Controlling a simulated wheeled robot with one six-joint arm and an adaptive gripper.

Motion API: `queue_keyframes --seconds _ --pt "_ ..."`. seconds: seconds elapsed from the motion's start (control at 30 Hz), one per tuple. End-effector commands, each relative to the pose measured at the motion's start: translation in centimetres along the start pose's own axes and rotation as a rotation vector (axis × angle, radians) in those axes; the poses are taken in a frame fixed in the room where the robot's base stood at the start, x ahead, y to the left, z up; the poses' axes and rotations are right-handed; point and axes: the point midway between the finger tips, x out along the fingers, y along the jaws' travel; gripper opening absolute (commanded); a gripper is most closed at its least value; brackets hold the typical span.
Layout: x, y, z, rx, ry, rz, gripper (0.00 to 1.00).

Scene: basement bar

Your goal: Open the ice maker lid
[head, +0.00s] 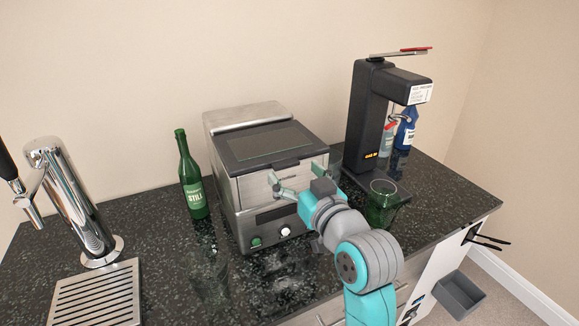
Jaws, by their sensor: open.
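The ice maker (262,175) is a grey metal box on the dark stone counter, with two round knobs low on its front. Its lid (266,143) has a dark window panel and lies flat, closed, with a dark lip along the front edge. My gripper (294,178) is in front of the upper front face, just below the lid's front lip. Its fingers are spread apart with nothing between them. I cannot tell whether a fingertip touches the ice maker. My wrist hides part of the lower right front.
A green bottle (193,183) stands just left of the ice maker. A green cup (381,203) and a black dispenser (372,120) with a blue bottle (406,128) stand to the right. A chrome tap (72,200) and a drip tray (95,296) are at left. The counter's front middle is clear.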

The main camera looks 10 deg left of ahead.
Motion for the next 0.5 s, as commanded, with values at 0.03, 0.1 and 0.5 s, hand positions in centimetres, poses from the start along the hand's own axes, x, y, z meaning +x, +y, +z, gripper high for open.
queue_keyframes --seconds 0.03,0.1,0.5 --pt "0.8 -0.1 0.0 0.0 -0.001 -0.001 0.88" --pt "1.6 0.0 0.0 0.0 -0.001 -0.001 0.88" --pt "3.1 0.0 0.0 0.0 0.0 0.0 0.88"
